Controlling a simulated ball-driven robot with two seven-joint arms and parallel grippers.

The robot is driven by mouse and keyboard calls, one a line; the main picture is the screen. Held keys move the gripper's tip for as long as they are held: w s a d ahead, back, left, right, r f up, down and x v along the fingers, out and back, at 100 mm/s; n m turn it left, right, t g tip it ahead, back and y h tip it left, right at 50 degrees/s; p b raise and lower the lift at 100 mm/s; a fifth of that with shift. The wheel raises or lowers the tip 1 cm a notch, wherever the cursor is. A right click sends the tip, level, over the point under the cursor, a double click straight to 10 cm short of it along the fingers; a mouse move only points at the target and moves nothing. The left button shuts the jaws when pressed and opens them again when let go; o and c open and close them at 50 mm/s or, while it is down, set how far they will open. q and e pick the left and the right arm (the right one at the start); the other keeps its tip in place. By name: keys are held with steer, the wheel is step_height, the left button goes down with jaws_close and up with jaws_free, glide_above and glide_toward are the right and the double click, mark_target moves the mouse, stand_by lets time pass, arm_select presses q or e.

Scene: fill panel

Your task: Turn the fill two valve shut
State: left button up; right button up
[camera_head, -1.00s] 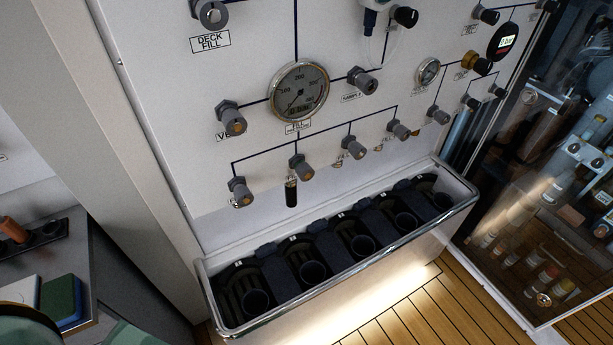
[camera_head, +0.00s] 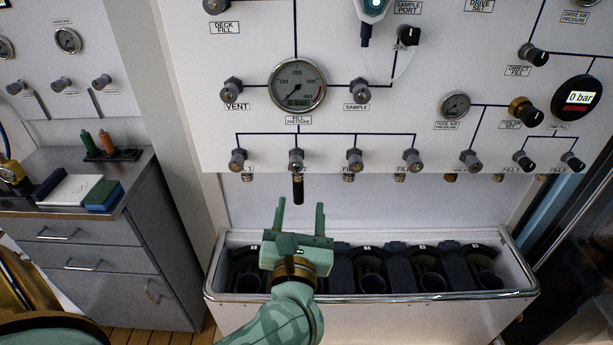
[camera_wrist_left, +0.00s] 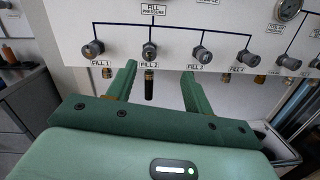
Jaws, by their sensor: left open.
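The fill two valve (camera_head: 296,160) is a grey knob in the lower row of the white panel, second from the left, with a dark hose end hanging below it. In the left wrist view the same knob (camera_wrist_left: 149,51) sits above its FILL 2 label, beyond the fingers. My left gripper (camera_head: 300,215) is open and empty, below and in front of the knob, fingers pointing up toward the panel. In the left wrist view its two green fingers (camera_wrist_left: 160,80) are spread wide, with the hose end showing between them. They do not appear to touch the knob. My right gripper is not in view.
Fill one's knob (camera_head: 238,160) and fill three's knob (camera_head: 354,161) flank the valve. The fill pressure gauge (camera_head: 297,86) is above. A white trough (camera_head: 470,305) with dark cylinder slots stands below. A grey cabinet (camera_head: 118,262) is at the left.

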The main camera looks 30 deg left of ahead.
mark_target(296, 168)
arm_select(q)
steer(key=w+a, duration=0.3)
steer(key=w, duration=0.1)
steer(key=w+a+f+n+g+b, duration=0.1)
steer(key=w+a, duration=0.2)
steer(key=w, duration=0.2)
steer(key=w+a+n, duration=0.1)
steer(key=w+a, duration=0.3)
steer(key=shift+w+f, duration=0.3)
steer(key=shift+f, duration=0.1)
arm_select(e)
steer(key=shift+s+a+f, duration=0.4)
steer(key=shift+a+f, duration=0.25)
arm_select(q)
steer(key=c, duration=1)
